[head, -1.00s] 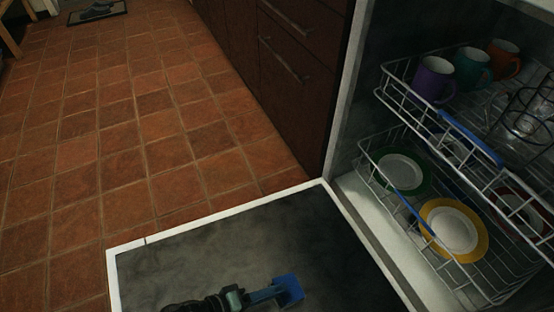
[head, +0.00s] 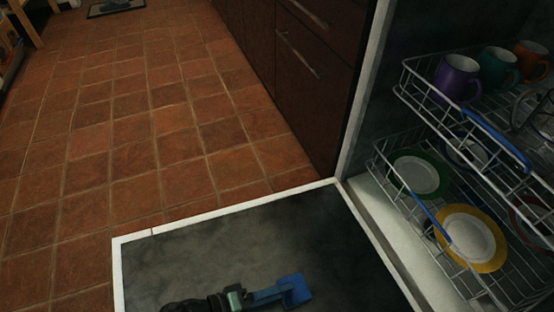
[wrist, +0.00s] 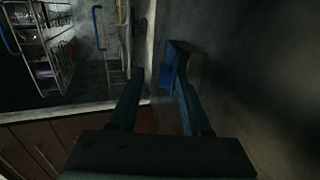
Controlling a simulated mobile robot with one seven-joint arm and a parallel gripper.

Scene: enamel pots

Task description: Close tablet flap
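The tablet flap (head: 297,289) is a small blue piece on the dark inner face of the lowered dishwasher door (head: 220,250). It appears to stand up from the door in the wrist view (wrist: 176,78), beside a greyish dispenser part. My gripper (head: 268,296) is low over the door, just left of the flap in the head view. In the wrist view its two dark blue fingers (wrist: 157,80) are apart with a gap between them. The right fingertip overlaps the flap in the picture; I cannot tell whether they touch. Nothing is held.
The upper rack (head: 440,97) holds purple, teal and orange mugs. The lower rack (head: 410,208) holds plates, including green-rimmed and yellow-rimmed ones. Dark cabinets (head: 305,75) stand beside the dishwasher. The tiled floor (head: 150,120) left of the door is clear.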

